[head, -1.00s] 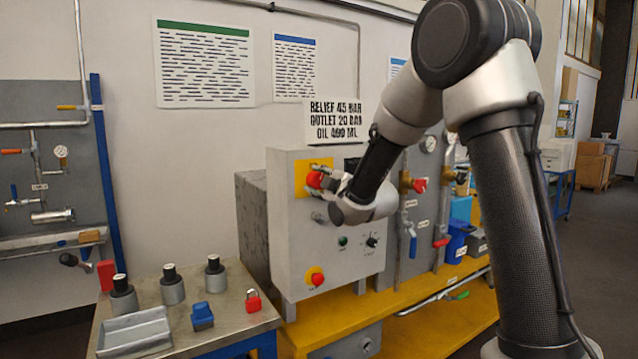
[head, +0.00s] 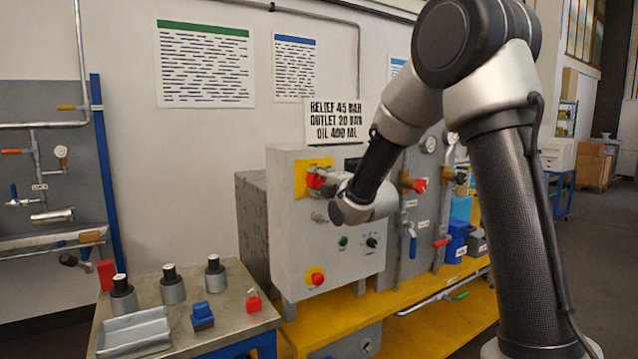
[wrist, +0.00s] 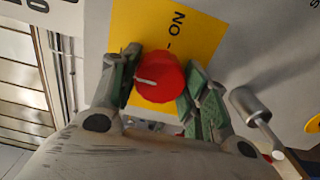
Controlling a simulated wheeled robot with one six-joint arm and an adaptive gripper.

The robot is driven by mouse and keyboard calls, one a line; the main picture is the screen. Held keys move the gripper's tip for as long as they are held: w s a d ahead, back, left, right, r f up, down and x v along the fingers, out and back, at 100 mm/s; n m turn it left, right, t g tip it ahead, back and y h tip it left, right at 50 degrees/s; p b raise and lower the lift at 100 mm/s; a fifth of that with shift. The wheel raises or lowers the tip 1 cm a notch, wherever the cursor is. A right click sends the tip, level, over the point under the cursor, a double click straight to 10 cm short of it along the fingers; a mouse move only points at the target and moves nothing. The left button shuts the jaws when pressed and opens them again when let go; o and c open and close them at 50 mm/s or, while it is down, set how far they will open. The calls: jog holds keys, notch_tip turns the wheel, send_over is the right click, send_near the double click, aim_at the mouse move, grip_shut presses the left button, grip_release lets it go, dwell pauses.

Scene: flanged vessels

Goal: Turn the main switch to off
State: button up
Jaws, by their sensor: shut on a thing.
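The main switch is a red round knob (head: 314,181) on a yellow plate (head: 301,176), high on the front of the grey control box (head: 296,235). In the wrist view the knob (wrist: 160,82) sits between the two green-padded fingers of my gripper (wrist: 157,88), which is shut on it. A white pointer line on the knob points to the left of that view, away from the "ON" print at the upper right. The fingers hide part of the plate, and no "OFF" print shows. In the head view my gripper (head: 320,180) partly covers the knob.
A grey metal toggle (wrist: 247,104) sticks out close to my finger. Lower on the box are a green button (head: 343,242), a black selector (head: 371,241) and a red emergency button (head: 317,279). A red padlock (head: 253,301) lies on the bench (head: 236,318).

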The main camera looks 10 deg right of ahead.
jog(key=shift+f, duration=0.1)
jog(key=o, duration=1)
jog(key=v, duration=1.2)
